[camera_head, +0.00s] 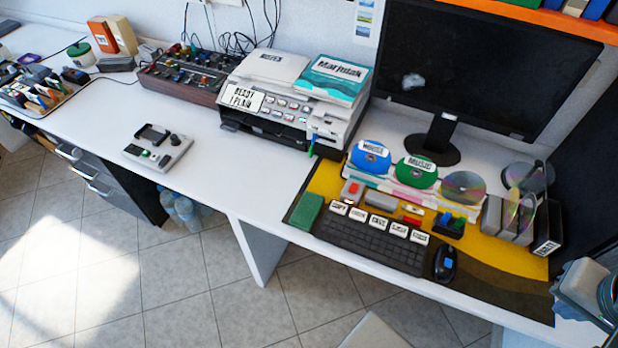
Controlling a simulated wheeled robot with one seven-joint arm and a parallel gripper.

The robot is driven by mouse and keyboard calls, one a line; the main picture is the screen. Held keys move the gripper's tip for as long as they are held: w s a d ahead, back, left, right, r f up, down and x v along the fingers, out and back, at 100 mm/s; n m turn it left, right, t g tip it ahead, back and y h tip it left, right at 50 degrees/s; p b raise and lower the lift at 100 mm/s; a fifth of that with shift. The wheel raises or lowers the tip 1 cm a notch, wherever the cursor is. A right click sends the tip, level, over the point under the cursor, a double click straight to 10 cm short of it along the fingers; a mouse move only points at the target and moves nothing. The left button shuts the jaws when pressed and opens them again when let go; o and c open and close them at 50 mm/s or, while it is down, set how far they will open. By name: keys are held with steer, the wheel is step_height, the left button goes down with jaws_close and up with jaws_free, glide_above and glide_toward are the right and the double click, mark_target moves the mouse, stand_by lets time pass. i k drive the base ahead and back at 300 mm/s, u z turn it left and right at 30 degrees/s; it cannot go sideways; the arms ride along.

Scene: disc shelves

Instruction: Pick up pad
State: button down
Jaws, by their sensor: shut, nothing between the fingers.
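A small green pad-like block (305,212) lies flat at the left end of the yellow and dark desk mat (480,254), just left of the black keyboard (372,244). Nothing covers its top. The picture does not settle whether this block or the mat is the pad. A grey part of my arm shows at the lower right edge, off the right end of the mat and far from the green block. My gripper's fingertips do not show.
The keyboard, with labelled cards along it, and a mouse (445,262) lie on the mat. Discs, small blocks and a disc rack (520,215) stand behind. A monitor (480,70) and a printer (285,100) are at the back.

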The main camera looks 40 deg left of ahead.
mark_target(304, 215)
steer(key=u, duration=2)
